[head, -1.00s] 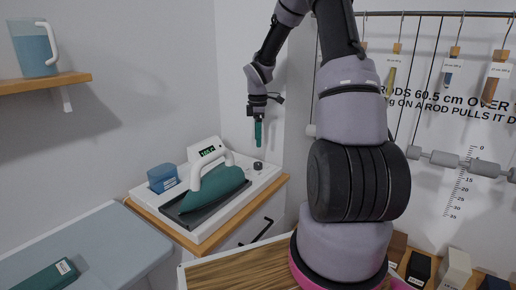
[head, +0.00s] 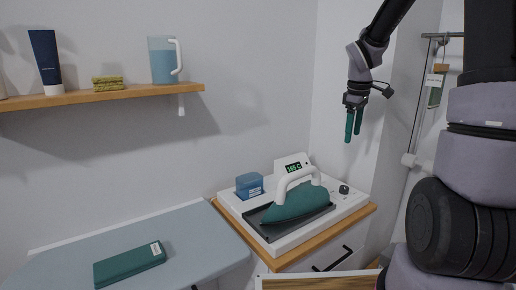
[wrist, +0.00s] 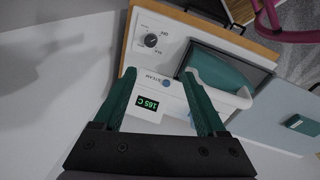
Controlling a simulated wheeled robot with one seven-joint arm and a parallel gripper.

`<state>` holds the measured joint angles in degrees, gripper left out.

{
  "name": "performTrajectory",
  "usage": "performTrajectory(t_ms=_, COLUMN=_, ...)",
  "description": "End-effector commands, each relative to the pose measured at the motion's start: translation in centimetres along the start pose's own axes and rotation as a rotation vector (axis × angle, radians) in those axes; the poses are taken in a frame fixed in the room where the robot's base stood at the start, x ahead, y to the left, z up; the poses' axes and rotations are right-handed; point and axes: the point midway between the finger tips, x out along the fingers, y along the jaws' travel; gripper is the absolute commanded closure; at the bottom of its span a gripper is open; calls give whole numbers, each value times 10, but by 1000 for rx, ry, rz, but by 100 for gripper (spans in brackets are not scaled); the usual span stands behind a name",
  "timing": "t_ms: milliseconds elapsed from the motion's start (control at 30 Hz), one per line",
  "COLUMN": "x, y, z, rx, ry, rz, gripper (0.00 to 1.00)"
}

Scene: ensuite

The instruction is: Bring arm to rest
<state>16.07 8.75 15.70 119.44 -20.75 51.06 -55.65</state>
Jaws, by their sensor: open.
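My gripper (head: 353,124) hangs at the end of my arm, in the air above the right end of the ironing station, fingers pointing down. Its two green fingers are apart with nothing between them. In the wrist view my gripper (wrist: 163,100) also shows open and empty, with the station's display beyond the fingertips. The green iron (head: 298,204) with its white handle sits on the white station (head: 350,202), apart from the gripper. The display (head: 294,168) reads about 165 C, and a dark knob (head: 343,189) is at the station's right.
A blue container (head: 249,185) stands at the station's back left. A wall shelf (head: 110,97) holds a tube (head: 45,60), a sponge (head: 108,83) and a jug (head: 163,62). A drawer (head: 320,281) below the station appears open.

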Motion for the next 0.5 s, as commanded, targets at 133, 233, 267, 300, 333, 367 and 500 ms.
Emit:
performTrajectory(t_ms=133, x=-58, y=-34, z=15, rx=246, ry=76, rz=60, gripper=26)
performTrajectory(t_ms=233, x=-89, y=-58, z=28, rx=416, ry=143, rz=77, gripper=26)
performTrajectory(t_ms=267, x=-98, y=-66, z=31, rx=467, ry=166, rz=78, gripper=26)
performTrajectory(t_ms=300, x=-108, y=-76, z=37, rx=535, ry=196, rz=78, gripper=26)
performTrajectory(t_ms=333, x=-116, y=-84, z=41, rx=585, ry=221, rz=75, gripper=26)
performTrajectory(t_ms=367, x=-123, y=-92, z=45, rx=635, ry=246, rz=71, gripper=26)
performTrajectory(t_ms=500, x=-150, y=-128, z=66, rx=859, ry=366, rz=24, gripper=26)
